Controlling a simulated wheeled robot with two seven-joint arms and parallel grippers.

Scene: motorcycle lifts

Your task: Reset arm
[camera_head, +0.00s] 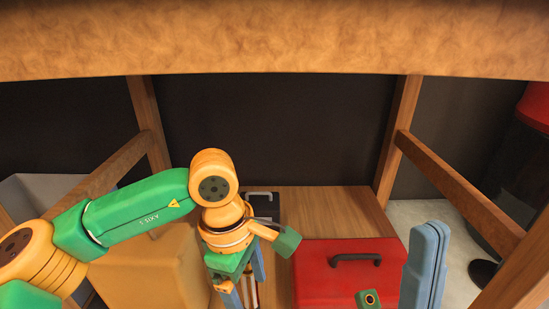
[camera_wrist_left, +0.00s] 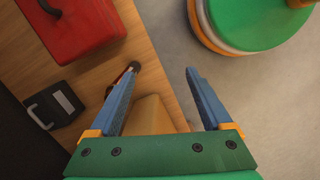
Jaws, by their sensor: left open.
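My left gripper (camera_head: 246,287) is at the lower middle of the head view, pointing down over the wooden shelf (camera_head: 340,212). Its blue fingers stand apart in the left wrist view (camera_wrist_left: 160,74), with nothing held between them. A small dark and red tool-like object (camera_wrist_left: 132,68) shows beside one fingertip; I cannot tell exactly what it is. My right gripper (camera_head: 426,262) is at the lower right of the head view. Its blue fingers lie side by side with only a seam between them, and no held object shows.
A red toolbox (camera_head: 315,270) with a dark handle sits right of the left gripper; it also shows in the wrist view (camera_wrist_left: 75,28). A black case (camera_wrist_left: 55,108) and a tan box (camera_head: 150,270) are nearby. Wooden posts (camera_head: 398,140) and a top beam (camera_head: 270,40) frame the space.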

